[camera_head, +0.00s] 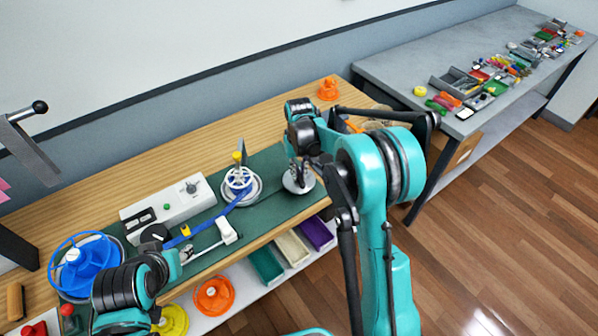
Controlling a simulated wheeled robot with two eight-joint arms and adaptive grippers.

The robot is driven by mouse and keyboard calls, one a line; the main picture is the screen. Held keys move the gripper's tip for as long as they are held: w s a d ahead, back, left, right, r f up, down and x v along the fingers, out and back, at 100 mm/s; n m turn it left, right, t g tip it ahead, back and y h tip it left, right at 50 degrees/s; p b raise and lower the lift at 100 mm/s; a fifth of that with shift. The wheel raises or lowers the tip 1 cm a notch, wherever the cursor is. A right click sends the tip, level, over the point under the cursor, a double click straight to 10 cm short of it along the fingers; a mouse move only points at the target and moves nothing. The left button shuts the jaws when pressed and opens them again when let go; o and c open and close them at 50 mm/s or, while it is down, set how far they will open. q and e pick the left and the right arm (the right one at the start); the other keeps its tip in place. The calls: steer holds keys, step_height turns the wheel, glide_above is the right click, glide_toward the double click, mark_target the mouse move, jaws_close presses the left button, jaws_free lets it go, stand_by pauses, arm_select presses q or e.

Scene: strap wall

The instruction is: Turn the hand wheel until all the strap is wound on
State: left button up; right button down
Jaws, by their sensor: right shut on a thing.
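The blue strap (207,222) runs from the large blue reel (88,262) on the left, past a small yellow clip (185,230), to a white spoked wheel (238,179) on a round base. A yellow knob (237,156) stands up by that wheel. Blue strap still shows around the left reel. My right gripper (297,176) points down, shut at a round silver piece (299,184) right of the spoked wheel; its fingers hide the grip. I cannot tell for sure which piece is the hand wheel. My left gripper (168,264) is low left, its fingers unclear.
A white control box (168,208) stands behind the strap on the green mat (268,215). A white lever (227,231) is at the front. An orange part (328,89) sits at the back. Coloured bins and discs lie on the shelf below. A grey table (400,68) is at right.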

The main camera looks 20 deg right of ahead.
steer(key=m, duration=1.3)
steer(key=shift+m, duration=0.3)
steer(key=m, duration=1.3)
steer(key=shift+m, duration=0.4)
steer(key=c, duration=1.5)
jaws_free()
steer(key=shift+c, duration=0.2)
